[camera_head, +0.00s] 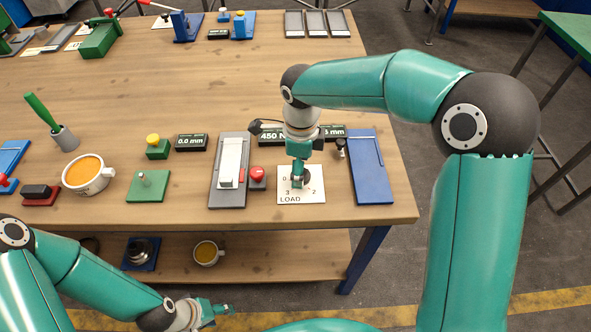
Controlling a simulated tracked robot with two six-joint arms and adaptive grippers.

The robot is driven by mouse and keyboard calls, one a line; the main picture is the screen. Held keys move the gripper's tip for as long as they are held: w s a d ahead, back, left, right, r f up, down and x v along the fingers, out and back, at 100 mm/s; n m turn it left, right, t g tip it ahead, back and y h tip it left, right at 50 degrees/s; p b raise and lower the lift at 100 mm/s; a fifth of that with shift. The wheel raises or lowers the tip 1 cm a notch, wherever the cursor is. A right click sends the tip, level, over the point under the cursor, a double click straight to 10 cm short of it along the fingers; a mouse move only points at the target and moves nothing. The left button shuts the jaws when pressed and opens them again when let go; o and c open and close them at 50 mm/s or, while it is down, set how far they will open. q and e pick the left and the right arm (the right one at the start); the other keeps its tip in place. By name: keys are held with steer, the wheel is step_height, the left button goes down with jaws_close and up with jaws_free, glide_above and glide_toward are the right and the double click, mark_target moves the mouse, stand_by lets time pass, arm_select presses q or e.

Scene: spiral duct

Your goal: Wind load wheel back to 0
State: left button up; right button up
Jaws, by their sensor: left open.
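The load wheel (305,183) is a small dark knob on a white dial plate (314,196) marked LOAD, near the table's front right. The figures 0, 3 and 2 show on the plate; the knob's pointer setting is hidden. My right gripper (298,182) points down over the wheel and covers much of it. Whether its fingers close on the knob cannot be told. My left gripper (222,310) is open and empty, low in front of the table, well away from the wheel.
A display (270,135) reading 450 N is partly behind my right gripper. Left of the dial stand a red button (257,175) and a grey slide unit (230,170); right is a blue plate (370,167). An orange-filled cup (88,174) stands at left.

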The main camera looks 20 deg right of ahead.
steer(key=shift+f, duration=0.75)
steer(key=shift+r, duration=0.1)
steer(key=c, duration=1.1)
steer(key=shift+a, duration=0.2)
steer(key=shift+c, duration=0.2)
steer(key=shift+d, duration=0.15)
